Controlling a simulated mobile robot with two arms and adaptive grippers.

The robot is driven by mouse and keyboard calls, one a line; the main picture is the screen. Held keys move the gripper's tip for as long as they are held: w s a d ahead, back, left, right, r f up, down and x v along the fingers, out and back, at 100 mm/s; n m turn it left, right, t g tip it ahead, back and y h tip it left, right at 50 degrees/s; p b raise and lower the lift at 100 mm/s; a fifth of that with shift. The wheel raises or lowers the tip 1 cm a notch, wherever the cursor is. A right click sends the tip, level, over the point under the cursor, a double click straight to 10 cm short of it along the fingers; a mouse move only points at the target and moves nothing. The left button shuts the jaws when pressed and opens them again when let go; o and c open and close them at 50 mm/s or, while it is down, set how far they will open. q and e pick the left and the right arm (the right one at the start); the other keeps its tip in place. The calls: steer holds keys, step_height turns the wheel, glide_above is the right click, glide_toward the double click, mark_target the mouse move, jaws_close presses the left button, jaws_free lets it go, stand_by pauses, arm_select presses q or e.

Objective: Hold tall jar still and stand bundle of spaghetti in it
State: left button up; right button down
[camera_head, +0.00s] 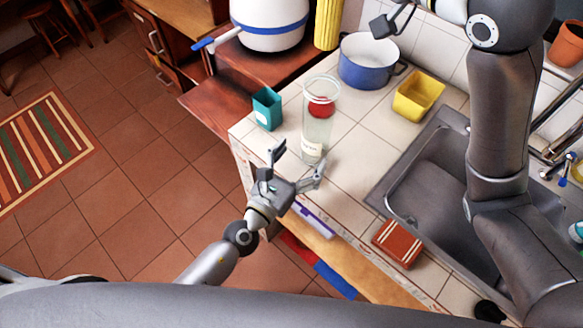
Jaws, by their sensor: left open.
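The tall jar (318,128) is clear glass and stands upright at the counter's front-left area. A red patch shows near its top and a pale label near its base. My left gripper (299,160) is open at the near side of the jar's base, its right finger close to the glass; I cannot tell if it touches. A yellow ridged bundle, seemingly the spaghetti (328,24), is upright at the top edge, its upper end cut off. My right gripper (388,20) is partly cut off at the top, to the right of the bundle; its grip is unclear.
A teal box (267,108) stands left of the jar. A blue-and-white pot (367,62) and a yellow container (418,96) stand behind and to the right. A white cooker with a blue band (270,28) is at the back left. The sink (440,180) lies right.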

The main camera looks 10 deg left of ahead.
mark_target(316, 137)
arm_select(q)
steer(key=x, duration=0.7)
steer(key=shift+w, duration=0.1)
steer(key=shift+c, duration=0.2)
